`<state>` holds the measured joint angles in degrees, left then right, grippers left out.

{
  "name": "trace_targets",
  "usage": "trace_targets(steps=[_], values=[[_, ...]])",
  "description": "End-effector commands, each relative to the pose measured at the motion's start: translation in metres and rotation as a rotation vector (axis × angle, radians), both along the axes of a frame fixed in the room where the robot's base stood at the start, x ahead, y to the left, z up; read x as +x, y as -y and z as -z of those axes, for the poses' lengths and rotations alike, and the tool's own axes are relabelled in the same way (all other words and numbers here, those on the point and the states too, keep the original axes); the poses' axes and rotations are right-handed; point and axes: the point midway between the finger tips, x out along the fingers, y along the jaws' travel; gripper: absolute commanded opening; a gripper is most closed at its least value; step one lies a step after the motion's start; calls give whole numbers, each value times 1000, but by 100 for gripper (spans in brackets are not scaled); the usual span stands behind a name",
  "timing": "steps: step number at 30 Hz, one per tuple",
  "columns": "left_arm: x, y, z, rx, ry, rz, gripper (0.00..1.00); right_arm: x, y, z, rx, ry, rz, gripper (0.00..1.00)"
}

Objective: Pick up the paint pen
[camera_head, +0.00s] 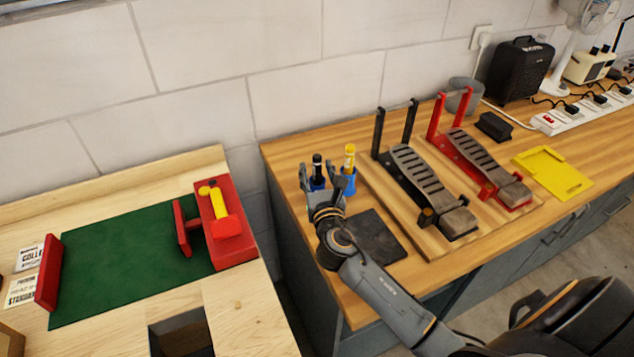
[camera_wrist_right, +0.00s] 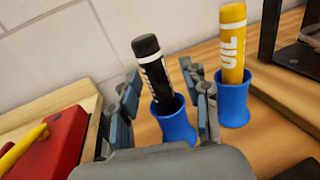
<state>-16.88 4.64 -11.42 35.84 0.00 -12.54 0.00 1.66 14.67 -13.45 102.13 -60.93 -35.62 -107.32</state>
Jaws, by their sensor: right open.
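A black pen (camera_wrist_right: 152,72) with white lettering, too unclear to read, stands slightly tilted in a blue cup (camera_wrist_right: 176,122). A yellow pen (camera_wrist_right: 232,45) marked "OIL" stands in a second blue cup (camera_wrist_right: 231,100) to its right. In the head view the black pen (camera_head: 317,166) and yellow pen (camera_head: 349,158) are near the bench's left end. My right gripper (camera_head: 320,176) is open, with one finger on each side of the black pen and its cup. I cannot tell whether the fingers touch them. One finger lies between the two cups. My left gripper is not in view.
A dark mat (camera_head: 375,238) lies beside my right wrist. A black pedal (camera_head: 425,180) and a red-framed pedal (camera_head: 482,165) stand to the right. A yellow tray (camera_head: 553,174) lies farther right. A separate table at left carries a green mat (camera_head: 125,262) and red clamp blocks (camera_head: 235,248).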

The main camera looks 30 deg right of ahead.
Motion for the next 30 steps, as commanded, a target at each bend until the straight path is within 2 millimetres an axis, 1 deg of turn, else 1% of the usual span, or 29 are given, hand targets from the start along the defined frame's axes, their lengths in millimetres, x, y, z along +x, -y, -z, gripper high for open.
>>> trace_targets(steps=[6,8,9,11,12,13,23,26,30], values=[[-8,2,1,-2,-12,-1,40,1,0,0,1,0,0,47],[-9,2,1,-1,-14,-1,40,1,0,0,1,0,0,37],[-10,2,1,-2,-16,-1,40,1,0,0,1,0,0,28],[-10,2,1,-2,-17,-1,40,1,0,0,1,0,0,16],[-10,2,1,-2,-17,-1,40,1,0,0,1,0,0,8],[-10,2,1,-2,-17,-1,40,1,0,0,1,0,0,5],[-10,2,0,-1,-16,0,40,1,0,-1,1,0,0,5],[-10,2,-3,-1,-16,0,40,1,0,-11,0,2,1,5],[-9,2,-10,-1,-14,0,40,1,0,-39,-1,6,-1,5]])
